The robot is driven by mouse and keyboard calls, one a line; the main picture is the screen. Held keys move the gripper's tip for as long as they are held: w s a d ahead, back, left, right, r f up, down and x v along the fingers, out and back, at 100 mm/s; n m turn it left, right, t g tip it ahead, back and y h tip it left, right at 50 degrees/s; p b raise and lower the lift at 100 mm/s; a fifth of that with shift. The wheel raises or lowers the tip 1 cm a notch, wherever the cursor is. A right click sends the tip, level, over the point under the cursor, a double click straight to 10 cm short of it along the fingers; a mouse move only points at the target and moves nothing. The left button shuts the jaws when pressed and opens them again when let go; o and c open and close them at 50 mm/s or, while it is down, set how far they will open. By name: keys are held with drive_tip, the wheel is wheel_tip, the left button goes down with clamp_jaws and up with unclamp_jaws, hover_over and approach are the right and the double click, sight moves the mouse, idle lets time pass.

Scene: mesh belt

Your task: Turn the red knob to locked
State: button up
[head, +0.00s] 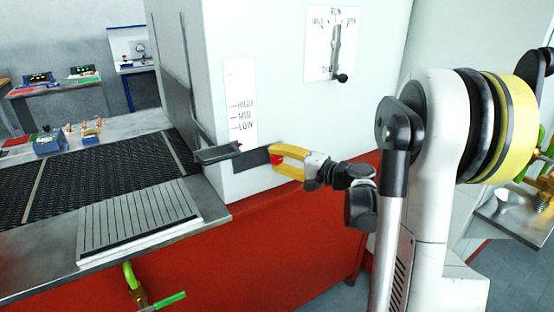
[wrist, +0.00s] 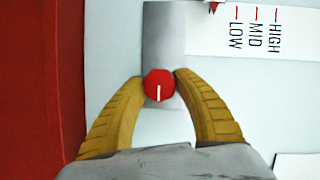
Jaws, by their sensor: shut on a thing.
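The red knob (wrist: 159,85) sits on a grey plate (wrist: 163,35) on the machine's white side panel. A white line on the knob's face points toward the bottom of the wrist picture. My gripper (wrist: 159,86) has its two yellow fingers closed on the knob from either side. In the head view my gripper (head: 274,158) reaches the panel just right of the dark plate (head: 250,159), and only a little red shows between the fingers. No locked mark is readable in either view.
A HIGH, MID, LOW scale (head: 243,115) is beside the plate. Above is a dial plate with a black-tipped lever (head: 340,77). The dark mesh belt (head: 75,190) and a ribbed plate (head: 135,220) lie to the left. A green-handled valve (head: 137,292) is below.

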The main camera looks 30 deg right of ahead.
drive_tip(key=o, duration=1.2)
drive_tip(key=v, duration=1.2)
